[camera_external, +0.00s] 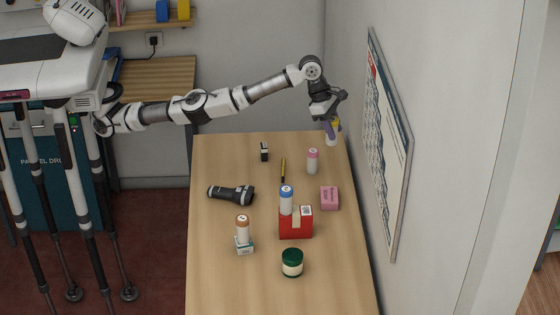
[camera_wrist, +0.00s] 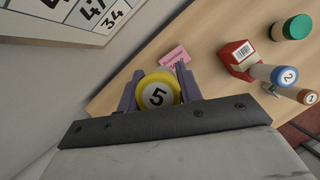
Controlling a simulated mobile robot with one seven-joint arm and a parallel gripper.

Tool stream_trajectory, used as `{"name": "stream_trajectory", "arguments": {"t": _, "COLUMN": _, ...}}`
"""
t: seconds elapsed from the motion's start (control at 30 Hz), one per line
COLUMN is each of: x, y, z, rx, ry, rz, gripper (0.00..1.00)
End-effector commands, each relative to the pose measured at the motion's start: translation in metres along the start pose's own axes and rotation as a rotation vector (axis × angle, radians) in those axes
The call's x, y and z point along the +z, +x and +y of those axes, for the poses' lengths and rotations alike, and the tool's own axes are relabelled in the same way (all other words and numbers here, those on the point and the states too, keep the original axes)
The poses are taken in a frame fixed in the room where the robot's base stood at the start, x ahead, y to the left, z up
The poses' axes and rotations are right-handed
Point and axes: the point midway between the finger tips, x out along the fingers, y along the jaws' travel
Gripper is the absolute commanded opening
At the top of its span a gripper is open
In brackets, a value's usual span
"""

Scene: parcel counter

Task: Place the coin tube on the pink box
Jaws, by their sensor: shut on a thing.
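My gripper (camera_external: 333,126) is at the far right end of the counter, pointing down. It is shut on a coin tube (camera_external: 331,141) with a white body and a yellow top. In the wrist view my gripper (camera_wrist: 160,86) has purple fingers on either side of the yellow top, marked 5 (camera_wrist: 157,96). The tube looks upright; I cannot tell whether its base touches the counter. The pink box (camera_external: 329,198) lies on the counter nearer the camera, apart from the gripper, with nothing on it. It also shows in the wrist view (camera_wrist: 174,56).
A pink-topped tube (camera_external: 312,161) stands between gripper and pink box. A blue-topped tube (camera_external: 286,200) stands at the red box (camera_external: 296,228), left of the pink box. An orange-topped tube (camera_external: 242,229), green-lidded jar (camera_external: 292,263) and flashlight (camera_external: 231,194) are around. The wall is close right.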

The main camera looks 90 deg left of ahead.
Motion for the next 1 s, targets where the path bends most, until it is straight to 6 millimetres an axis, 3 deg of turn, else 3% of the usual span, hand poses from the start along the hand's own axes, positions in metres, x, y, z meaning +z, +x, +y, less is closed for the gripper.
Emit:
{"name": "stream_trajectory", "arguments": {"t": 0.03, "x": -0.006, "y": 0.015, "z": -0.001, "rx": 0.001, "ry": -0.003, "rz": 0.001, "gripper": 0.07}}
{"name": "stream_trajectory", "arguments": {"t": 0.5, "x": -0.049, "y": 0.115, "z": 0.0, "rx": 0.004, "ry": -0.004, "rz": 0.003, "gripper": 0.07}}
{"name": "stream_trajectory", "arguments": {"t": 1.0, "x": -0.069, "y": 0.163, "z": 0.001, "rx": 0.004, "ry": -0.004, "rz": 0.002, "gripper": 0.07}}
